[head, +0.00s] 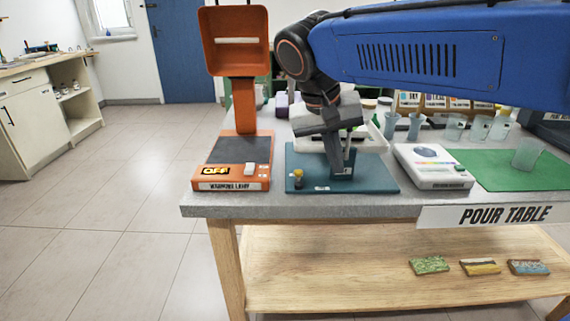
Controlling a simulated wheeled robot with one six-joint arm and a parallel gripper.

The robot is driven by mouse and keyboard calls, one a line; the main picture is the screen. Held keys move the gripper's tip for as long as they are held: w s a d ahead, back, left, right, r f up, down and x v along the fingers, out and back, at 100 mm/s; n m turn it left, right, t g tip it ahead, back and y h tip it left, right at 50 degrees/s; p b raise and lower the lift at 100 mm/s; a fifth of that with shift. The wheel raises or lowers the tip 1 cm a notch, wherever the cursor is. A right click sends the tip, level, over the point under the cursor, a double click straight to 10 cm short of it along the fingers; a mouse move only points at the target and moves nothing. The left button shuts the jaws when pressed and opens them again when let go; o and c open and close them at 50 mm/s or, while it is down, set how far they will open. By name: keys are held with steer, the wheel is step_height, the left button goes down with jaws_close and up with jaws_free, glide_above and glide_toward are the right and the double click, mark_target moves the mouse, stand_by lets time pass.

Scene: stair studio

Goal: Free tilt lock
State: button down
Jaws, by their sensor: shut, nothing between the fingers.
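A teal base plate (375,181) lies on the grey table top, and a pale tray-like part (372,138) stands over its back. The gripper and wrist hide part of the plate and of the pale part behind.
An orange warming lamp (240,130) stands close on the left, its display reading OFF. A white device (433,168) and a green mat (490,170) with a clear cup (527,153) are on the right. Several cups line the back. Bars (429,265) lie on the lower shelf.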

steer(key=m+h, duration=0.1)
steer(key=h, duration=0.1)
glide_toward(299, 179)
steer(key=a+r, duration=0.3)
steer(key=r, duration=0.1)
steer(key=shift+a+m+t, duration=0.3)
steer(key=shift+a+t, duration=0.15)
steer(key=shift+t, duration=0.05)
steer(key=shift+f, duration=0.1)
steer(key=x, duration=1)
steer(key=shift+d, duration=0.1)
steer(key=shift+w+d+m+g+h, duration=0.2)
steer(key=shift+m+g+h, duration=0.2)
steer(key=shift+m, duration=0.4)
steer(key=shift+w+d, duration=0.4)
steer(key=shift+d, duration=0.2)
steer(key=shift+w+d, duration=0.1)
steer(key=shift+d, duration=0.05)
